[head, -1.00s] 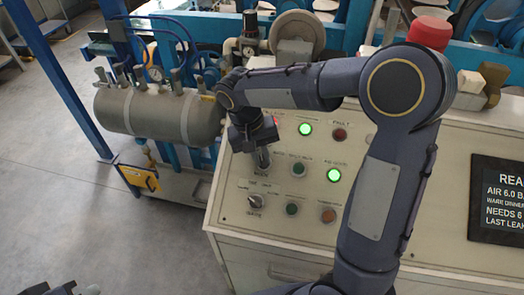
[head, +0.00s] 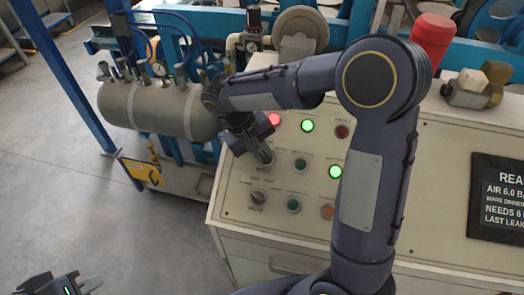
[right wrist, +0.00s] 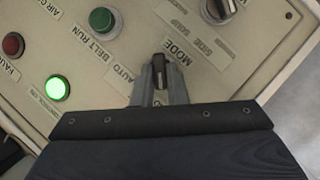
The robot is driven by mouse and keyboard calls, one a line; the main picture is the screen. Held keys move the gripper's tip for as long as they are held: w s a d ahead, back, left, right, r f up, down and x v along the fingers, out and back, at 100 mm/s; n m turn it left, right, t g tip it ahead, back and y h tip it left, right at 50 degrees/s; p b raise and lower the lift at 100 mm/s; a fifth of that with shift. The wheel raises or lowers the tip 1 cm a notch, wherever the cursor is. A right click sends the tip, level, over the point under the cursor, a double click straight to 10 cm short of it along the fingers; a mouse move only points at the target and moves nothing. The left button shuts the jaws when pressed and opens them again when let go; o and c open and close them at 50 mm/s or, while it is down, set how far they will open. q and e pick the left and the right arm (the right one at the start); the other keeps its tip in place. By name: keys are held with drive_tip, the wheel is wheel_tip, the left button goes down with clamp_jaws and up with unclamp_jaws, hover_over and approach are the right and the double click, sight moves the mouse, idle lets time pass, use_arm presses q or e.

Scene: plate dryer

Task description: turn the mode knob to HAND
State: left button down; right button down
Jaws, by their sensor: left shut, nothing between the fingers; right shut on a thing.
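The mode knob (right wrist: 158,66) is a dark ridged handle on the sloped cream control panel, next to the MODE label in the right wrist view. My right gripper (right wrist: 158,82) is shut on it, one grey finger on each side. The knob's handle points about straight up in that view; its base and some of the position lettering are hidden. In the head view my right gripper (head: 262,156) reaches the panel's upper left part, tilted down to the right. My left gripper (head: 72,287) is at the bottom left edge, away from the panel, shut and empty.
A second knob (head: 257,197) sits below the held one; it also shows in the right wrist view (right wrist: 218,10). Lit green lamps, a red lamp (head: 273,120) and green buttons (head: 293,205) are close to the right. A grey tank (head: 155,107) stands left of the panel.

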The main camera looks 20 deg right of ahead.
drive_tip(key=c, duration=1.4)
unclamp_jaws()
drive_tip(key=shift+c, duration=0.2)
drive_tip(key=s+v, duration=0.1)
drive_tip(key=v, duration=0.6)
drive_tip(key=shift+w+r+b, duration=0.3)
drive_tip(key=shift+w+r, duration=0.15)
drive_tip(key=shift+w, duration=0.1)
drive_tip(key=shift+a, duration=0.15)
